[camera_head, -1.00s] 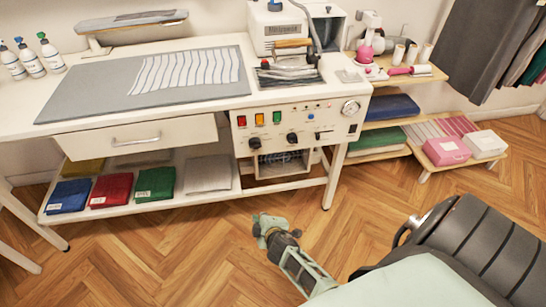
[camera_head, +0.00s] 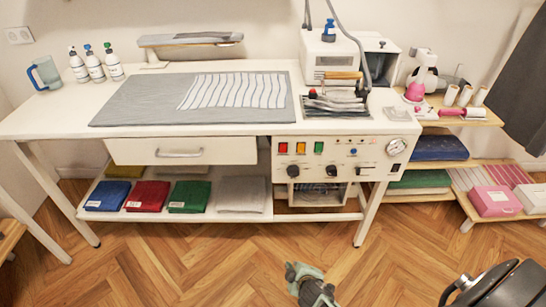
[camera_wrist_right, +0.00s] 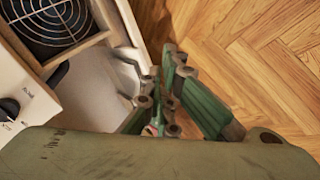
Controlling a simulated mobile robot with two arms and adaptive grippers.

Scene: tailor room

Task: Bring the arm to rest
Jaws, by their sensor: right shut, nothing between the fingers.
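My right gripper (camera_head: 304,270) shows at the bottom of the head view, low over the wooden floor and in front of the ironing table (camera_head: 240,124). In the right wrist view its green fingers (camera_wrist_right: 160,95) are together with nothing between them. The gripper is apart from the table in the head view. Only its front end shows there; the rest of the arm is below the picture's edge. My left gripper is in neither view.
The table's control panel (camera_head: 345,157) and lower shelf (camera_head: 240,215) face me. A fan grille (camera_wrist_right: 50,18) shows in the right wrist view. A wooden shelf unit (camera_head: 468,203) with pink and white boxes stands at the right.

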